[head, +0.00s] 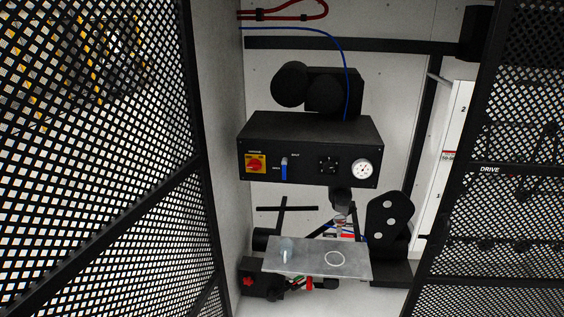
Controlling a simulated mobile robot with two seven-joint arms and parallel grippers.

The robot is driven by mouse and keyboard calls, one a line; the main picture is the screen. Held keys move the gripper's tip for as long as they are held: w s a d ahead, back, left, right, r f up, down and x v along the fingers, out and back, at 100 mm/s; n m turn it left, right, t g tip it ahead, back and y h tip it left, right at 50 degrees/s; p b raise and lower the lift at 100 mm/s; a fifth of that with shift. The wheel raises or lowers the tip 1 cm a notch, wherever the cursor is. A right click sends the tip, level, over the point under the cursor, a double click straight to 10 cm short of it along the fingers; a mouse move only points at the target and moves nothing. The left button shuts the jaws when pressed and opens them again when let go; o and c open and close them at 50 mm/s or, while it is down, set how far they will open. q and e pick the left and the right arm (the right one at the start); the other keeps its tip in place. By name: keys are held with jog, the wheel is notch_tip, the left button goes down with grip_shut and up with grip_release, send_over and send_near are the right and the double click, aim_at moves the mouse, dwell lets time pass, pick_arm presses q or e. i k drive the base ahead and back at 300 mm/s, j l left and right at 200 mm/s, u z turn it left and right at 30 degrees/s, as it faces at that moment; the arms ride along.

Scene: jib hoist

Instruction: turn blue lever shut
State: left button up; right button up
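The blue lever (284,170) is on the front face of a black control box (309,148), between a red rotary switch on a yellow plate and a black knob. Its blue handle points downward, below a pale valve body. Small white labels sit on both sides of it, too small to read surely. Nothing touches the lever. Neither of my grippers shows in the head view.
Black mesh panels stand at left (95,130) and right (510,190), with an opening between them. Beside the lever are the red switch (256,164), black knob (328,165) and round gauge (361,170). A grey metal plate (310,262) lies below.

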aim_at(284, 160)
jog(key=i+l+u, duration=0.3)
jog(key=i+l, duration=0.65)
